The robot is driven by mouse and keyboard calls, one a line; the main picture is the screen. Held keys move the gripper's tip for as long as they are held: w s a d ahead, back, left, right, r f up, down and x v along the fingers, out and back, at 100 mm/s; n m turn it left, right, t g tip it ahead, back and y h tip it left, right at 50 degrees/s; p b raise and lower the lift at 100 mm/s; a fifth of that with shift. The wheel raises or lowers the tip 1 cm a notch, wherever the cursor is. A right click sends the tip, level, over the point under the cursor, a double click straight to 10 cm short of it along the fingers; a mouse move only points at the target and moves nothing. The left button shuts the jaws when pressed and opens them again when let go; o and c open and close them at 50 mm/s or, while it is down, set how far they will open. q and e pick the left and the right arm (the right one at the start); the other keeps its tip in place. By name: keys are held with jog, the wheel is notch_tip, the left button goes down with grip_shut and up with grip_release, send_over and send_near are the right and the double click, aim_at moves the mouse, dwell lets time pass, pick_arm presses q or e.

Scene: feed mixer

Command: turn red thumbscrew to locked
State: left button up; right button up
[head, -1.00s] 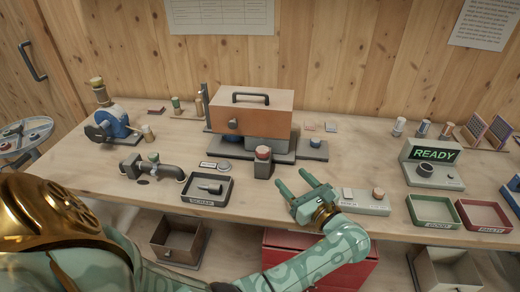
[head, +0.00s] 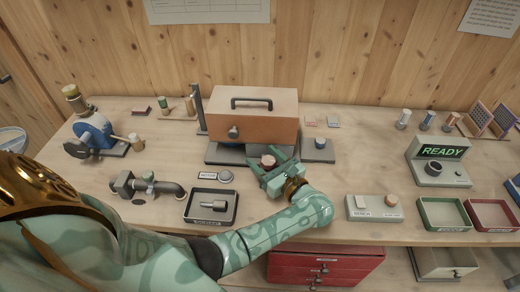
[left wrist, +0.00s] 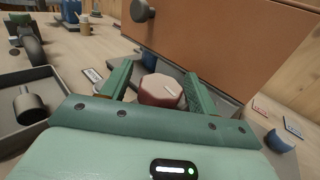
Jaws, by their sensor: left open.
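The red thumbscrew (head: 268,161) is a round knob with a pale line on its top. It sits on a block in front of the orange-brown box (head: 254,116). In the left wrist view the red knob (left wrist: 162,91) lies between the two green fingers. My left gripper (head: 272,168) is open with its fingers on either side of the knob; I cannot tell whether they touch it. Most of the block below is hidden by the gripper. My right gripper does not show.
The box with its black handle and front knob (left wrist: 141,11) stands close behind the gripper. A dark tray (head: 212,206) with a metal part and a pipe fitting (head: 146,186) are to the left.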

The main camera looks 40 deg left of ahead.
pick_arm(q)
jog(key=shift+c, duration=0.3)
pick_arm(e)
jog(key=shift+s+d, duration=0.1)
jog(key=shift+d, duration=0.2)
pick_arm(q)
jog(key=c, duration=0.9)
jog(key=shift+c, duration=0.2)
jog(key=shift+o, duration=0.2)
jog(key=shift+m+t, duration=0.4)
jog(key=shift+t, duration=0.2)
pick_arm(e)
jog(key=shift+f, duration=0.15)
